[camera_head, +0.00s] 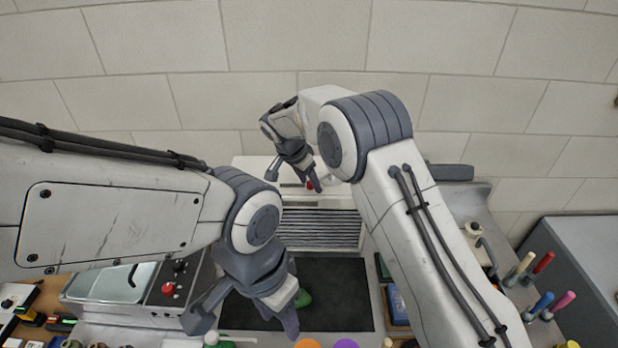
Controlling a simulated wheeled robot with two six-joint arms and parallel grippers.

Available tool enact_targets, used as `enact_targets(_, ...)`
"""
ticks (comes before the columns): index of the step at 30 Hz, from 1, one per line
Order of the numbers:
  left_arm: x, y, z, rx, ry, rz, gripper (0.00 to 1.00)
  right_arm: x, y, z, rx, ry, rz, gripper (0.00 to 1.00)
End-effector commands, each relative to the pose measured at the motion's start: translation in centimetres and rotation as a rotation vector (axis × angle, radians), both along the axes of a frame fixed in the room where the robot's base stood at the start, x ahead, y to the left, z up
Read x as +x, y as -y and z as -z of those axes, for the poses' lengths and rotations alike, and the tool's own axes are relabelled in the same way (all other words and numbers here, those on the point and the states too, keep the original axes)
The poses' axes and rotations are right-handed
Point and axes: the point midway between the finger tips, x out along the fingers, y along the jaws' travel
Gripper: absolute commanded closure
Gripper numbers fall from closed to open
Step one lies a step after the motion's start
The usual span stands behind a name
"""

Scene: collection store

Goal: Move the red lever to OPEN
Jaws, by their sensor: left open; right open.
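A small red part (310,184), which looks like the tip of the red lever, shows on the top front of a white cabinet (345,193) with a louvred front. Most of the lever is hidden, and no OPEN marking can be read. My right gripper (293,175) is open above the cabinet, with one finger beside or over the red part; I cannot tell whether they touch. My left gripper (244,320) is open and lower, above the left part of a dark mat (335,300).
A green object (304,298) is partly hidden behind my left gripper. A grey machine with a red knob (168,289) stands at left. Several coloured-handled tools (543,263) stand at right. The mat's right half is clear. A block wall (300,40) closes the back.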

Motion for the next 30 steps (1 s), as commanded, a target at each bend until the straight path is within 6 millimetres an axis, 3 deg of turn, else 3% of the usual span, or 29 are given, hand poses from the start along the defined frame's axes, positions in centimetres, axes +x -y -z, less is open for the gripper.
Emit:
enact_targets(5, -0.01, 0.0, 0.04, 0.0, 0.0, 0.0, 0.5, 0.01, 0.02, 0.03, 0.0, 0.0, 0.0, 0.41)
enact_targets(10, 0.0, 0.0, 0.04, 0.0, 0.0, 0.0, 0.5, 0.0, 0.02, 0.01, 0.0, 0.0, 0.0, 1.0)
enact_targets(30, 0.0, 0.0, 0.03, 0.0, 0.0, 0.0, 0.5, 0.0, 0.0, -0.09, 0.0, 0.0, 0.0, 1.0)
